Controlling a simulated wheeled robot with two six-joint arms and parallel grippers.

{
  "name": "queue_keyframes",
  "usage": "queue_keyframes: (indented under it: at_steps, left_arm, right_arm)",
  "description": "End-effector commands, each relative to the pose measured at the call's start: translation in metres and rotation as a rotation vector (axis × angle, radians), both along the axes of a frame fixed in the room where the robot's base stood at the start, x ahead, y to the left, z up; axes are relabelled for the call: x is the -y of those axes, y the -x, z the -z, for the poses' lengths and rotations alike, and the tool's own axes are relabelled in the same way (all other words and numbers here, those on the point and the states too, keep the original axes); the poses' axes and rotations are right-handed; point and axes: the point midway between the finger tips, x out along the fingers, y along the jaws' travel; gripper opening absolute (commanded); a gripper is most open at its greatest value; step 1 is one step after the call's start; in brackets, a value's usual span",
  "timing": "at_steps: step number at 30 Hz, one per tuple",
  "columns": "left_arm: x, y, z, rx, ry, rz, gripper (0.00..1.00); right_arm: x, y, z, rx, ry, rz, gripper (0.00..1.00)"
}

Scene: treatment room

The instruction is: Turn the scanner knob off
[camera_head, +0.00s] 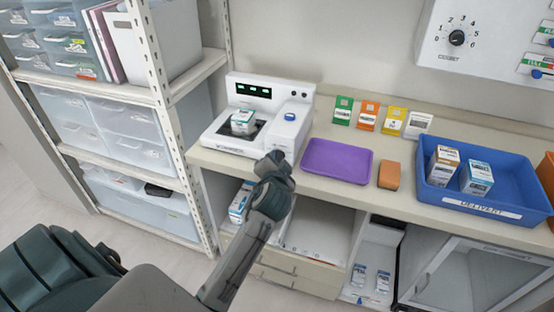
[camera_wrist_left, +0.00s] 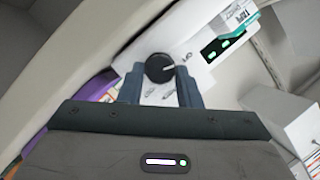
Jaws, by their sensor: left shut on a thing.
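The white scanner (camera_head: 262,90) stands on the counter with its green display lit. A small white and teal box (camera_head: 243,122) sits on its dark plate. The scanner knob (camera_wrist_left: 159,68) is round and black with a white pointer line; the line points right and slightly up in the left wrist view. My left gripper (camera_head: 274,160) is at the scanner's front right corner and hides the knob in the head view. In the left wrist view the left gripper (camera_wrist_left: 159,80) has one finger on each side of the knob and is shut on it. My right gripper is not in view.
A purple tray (camera_head: 337,161) and an orange sponge-like block (camera_head: 389,175) lie to the right of the scanner. A blue bin (camera_head: 486,208) with boxes stands farther right. A numbered black dial (camera_head: 457,38) is on the wall panel. A shelf rack (camera_head: 170,130) stands close on the left.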

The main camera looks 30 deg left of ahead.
Motion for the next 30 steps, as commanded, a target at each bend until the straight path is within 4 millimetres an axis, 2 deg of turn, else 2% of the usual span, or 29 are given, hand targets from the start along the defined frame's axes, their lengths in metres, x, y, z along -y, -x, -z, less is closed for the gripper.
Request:
queue_keyframes:
  at_steps: [16, 17, 20, 30]
  left_arm:
    - [-0.0002, 0.0001, 0.0005, 0.006, 0.024, 0.000, 0.08]
    - [-0.0003, 0.0001, 0.0004, 0.006, 0.024, 0.000, 0.35]
    - [-0.0002, 0.0000, 0.0004, 0.006, 0.024, 0.000, 0.52]
    - [0.0019, 0.0030, -0.0003, 0.006, 0.024, 0.001, 0.52]
  right_arm:
    - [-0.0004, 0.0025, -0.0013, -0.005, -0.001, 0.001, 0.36]
    - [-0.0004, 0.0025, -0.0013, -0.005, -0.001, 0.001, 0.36]
    - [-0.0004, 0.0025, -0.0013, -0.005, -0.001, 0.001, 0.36]
    - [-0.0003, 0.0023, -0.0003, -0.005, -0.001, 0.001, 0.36]
